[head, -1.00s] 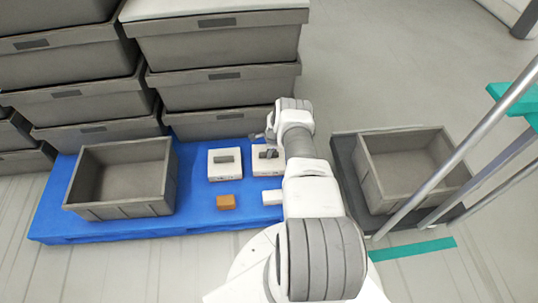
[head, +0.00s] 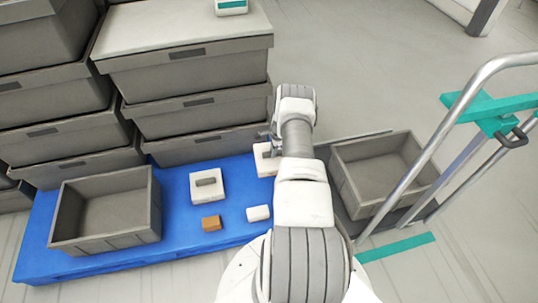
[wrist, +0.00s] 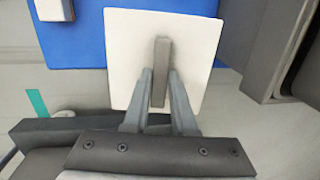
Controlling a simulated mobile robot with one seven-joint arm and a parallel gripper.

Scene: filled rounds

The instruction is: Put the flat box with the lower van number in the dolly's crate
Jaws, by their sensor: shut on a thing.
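My gripper (wrist: 160,92) is shut on the grey upright handle of a white flat box (wrist: 200,45). In the head view this box (head: 265,160) is partly hidden by my arm and appears raised above the blue pallet. A second white flat box (head: 207,187) with a grey handle lies on the pallet to its left. I cannot read a van number on either box. The dolly's grey crate (head: 375,180) stands to the right of my arm. It looks empty, and the dolly's metal handle frame crosses in front of its right side.
The blue pallet (head: 185,235) also holds an empty grey crate (head: 95,240), a small brown block (head: 211,222) and a small white block (head: 258,213). Stacked grey totes (head: 190,75) stand behind. The dolly's metal handle (head: 412,165) has teal parts.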

